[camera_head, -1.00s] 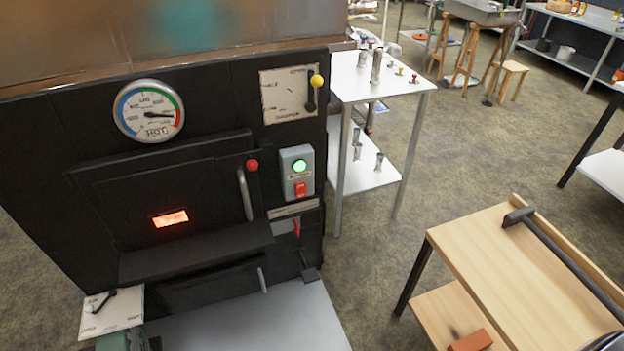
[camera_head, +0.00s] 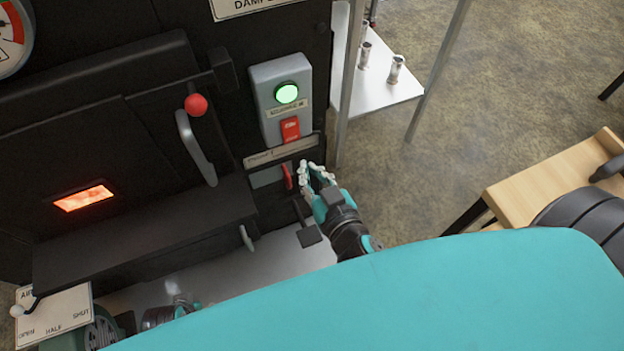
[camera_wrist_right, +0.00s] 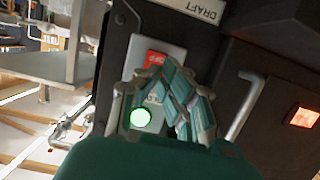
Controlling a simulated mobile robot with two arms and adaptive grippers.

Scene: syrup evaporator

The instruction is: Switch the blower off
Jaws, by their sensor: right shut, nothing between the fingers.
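The grey switch box (camera_head: 265,85) is on the black furnace front, with a lit green lamp (camera_head: 286,93) above a red rocker switch (camera_head: 290,129). My right gripper (camera_head: 308,172) is shut and empty, below and right of the rocker, apart from it in the head view. Contact cannot be told. My left gripper (camera_head: 180,305) is partly visible at the lower left; its fingers are unclear.
A label plate (camera_head: 280,152) and a red lever (camera_head: 288,176) sit below the box. The firebox door handle (camera_head: 196,148) with its red knob is left. A metal table leg (camera_head: 352,80) stands close right; a wooden cart (camera_head: 540,180) is farther right.

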